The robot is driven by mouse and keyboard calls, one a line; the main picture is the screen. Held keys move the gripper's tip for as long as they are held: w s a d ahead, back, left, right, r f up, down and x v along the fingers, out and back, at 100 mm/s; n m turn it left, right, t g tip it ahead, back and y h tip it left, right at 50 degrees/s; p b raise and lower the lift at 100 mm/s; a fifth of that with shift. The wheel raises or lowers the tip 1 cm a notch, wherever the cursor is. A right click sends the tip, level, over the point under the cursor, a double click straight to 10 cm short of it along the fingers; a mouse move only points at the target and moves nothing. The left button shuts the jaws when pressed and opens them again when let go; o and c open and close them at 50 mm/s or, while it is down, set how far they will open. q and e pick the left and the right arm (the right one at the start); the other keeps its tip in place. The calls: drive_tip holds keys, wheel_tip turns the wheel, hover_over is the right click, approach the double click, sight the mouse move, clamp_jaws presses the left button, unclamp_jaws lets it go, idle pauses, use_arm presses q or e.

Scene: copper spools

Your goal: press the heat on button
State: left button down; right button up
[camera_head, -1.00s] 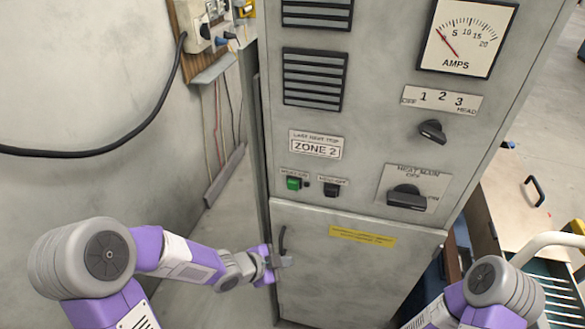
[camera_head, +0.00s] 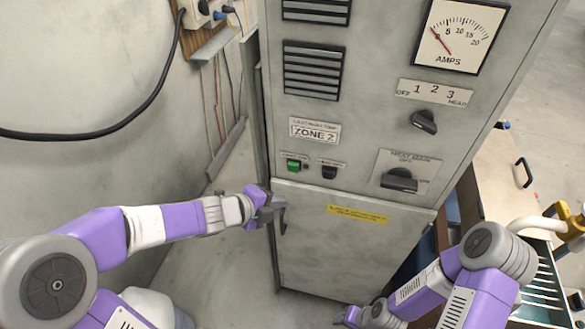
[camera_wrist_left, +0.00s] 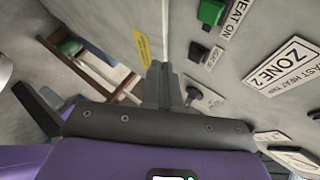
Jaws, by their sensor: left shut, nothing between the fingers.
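The heat on button (camera_head: 293,165) is a small green square on the front of the grey cabinet, left of a black heat off button (camera_head: 329,172). In the left wrist view, the green button (camera_wrist_left: 211,12) is at the top with a "HEAT ON" label beside it. My left gripper (camera_head: 270,212) is just below and left of the green button, in front of the cabinet's lower door, apart from the button. Its fingers (camera_wrist_left: 160,85) are shut and empty. My right gripper (camera_head: 356,316) is low at the bottom edge, and its fingers are not clear.
The cabinet front (camera_head: 390,60) carries a black heat main knob (camera_head: 399,180), a selector knob (camera_head: 424,121) and an amps meter (camera_head: 460,35). A wall with a black cable (camera_head: 150,100) stands left.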

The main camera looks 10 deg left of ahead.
sight(293, 167)
use_arm(q)
drive_tip(key=w+p, duration=0.1)
drive_tip(key=w, duration=0.6)
drive_tip(key=shift+w+d, duration=0.15)
drive_tip(key=shift+w, duration=0.2)
drive_tip(key=shift+w+p, duration=0.2)
drive_tip(key=shift+p, duration=0.1)
idle(1.5)
drive_tip(key=shift+w, duration=0.25)
drive_tip(key=shift+w+p, duration=0.3)
drive_tip(key=shift+w, duration=0.15)
idle(0.6)
drive_tip(key=shift+s, duration=0.1)
drive_tip(key=shift+s+b, duration=0.3)
drive_tip(key=shift+s, duration=0.5)
